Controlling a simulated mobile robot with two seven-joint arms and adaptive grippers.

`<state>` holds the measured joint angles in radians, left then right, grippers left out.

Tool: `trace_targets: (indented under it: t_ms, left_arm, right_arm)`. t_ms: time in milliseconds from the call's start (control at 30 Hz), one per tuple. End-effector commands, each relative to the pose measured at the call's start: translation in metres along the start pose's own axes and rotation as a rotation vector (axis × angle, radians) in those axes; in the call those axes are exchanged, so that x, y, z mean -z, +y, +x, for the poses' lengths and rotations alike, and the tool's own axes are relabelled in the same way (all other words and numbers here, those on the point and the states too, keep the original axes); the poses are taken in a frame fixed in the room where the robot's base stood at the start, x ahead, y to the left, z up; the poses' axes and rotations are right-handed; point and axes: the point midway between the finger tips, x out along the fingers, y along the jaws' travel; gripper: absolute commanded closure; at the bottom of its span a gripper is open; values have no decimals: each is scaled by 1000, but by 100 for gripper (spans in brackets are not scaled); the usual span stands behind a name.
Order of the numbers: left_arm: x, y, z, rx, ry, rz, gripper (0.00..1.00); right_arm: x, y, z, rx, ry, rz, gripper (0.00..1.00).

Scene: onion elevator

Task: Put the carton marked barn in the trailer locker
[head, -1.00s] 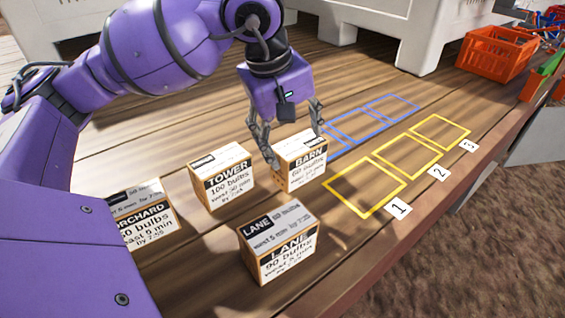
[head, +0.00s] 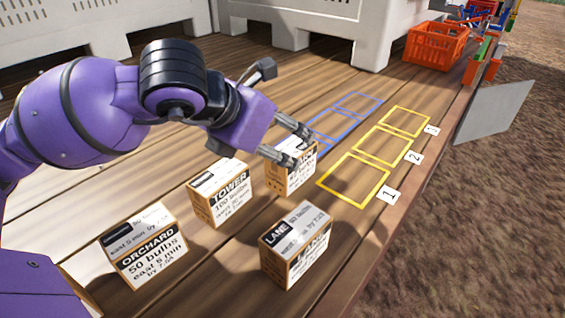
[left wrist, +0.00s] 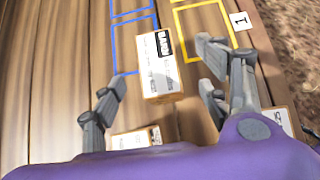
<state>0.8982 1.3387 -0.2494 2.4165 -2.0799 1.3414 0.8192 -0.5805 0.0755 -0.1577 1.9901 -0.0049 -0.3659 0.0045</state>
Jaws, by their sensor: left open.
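The barn carton (head: 290,178) is a small box with a white top, standing on the wooden deck at the near end of the blue outlines. My fingers partly cover its top and label in the head view. My left gripper (head: 302,148) is open, tilted, with its fingers reaching over the carton from the upper left. In the left wrist view the carton (left wrist: 160,78) lies ahead between the spread fingers (left wrist: 162,72), and I see no clear contact. I cannot make out a trailer locker. My right gripper is not in view.
The tower carton (head: 220,195), orchard carton (head: 145,250) and lane carton (head: 295,248) stand close by. Yellow outlines (head: 353,182) numbered 1 to 3 are empty. An orange crate (head: 436,47) and white bins (head: 305,22) stand at the back. A grey panel (head: 495,115) is beyond the deck edge.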

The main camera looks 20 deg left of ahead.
Motion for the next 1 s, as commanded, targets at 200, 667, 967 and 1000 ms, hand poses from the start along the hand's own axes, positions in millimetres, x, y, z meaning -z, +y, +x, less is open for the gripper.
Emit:
trace_targets:
  t_ms: [200, 667, 967, 1000]
  left_arm:
    - [0, 0, 22, 3, -1, -12, 31]
    - [4, 8, 76, 1, -1, -8, 31]
    - [5, 8, 77, 0, 0, -8, 42]
    - [5, 8, 77, 0, 0, -8, 47]
  right_arm:
    - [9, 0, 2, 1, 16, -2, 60]
    - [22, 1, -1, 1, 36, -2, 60]
    - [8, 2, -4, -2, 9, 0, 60]
    - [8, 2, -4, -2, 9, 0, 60]
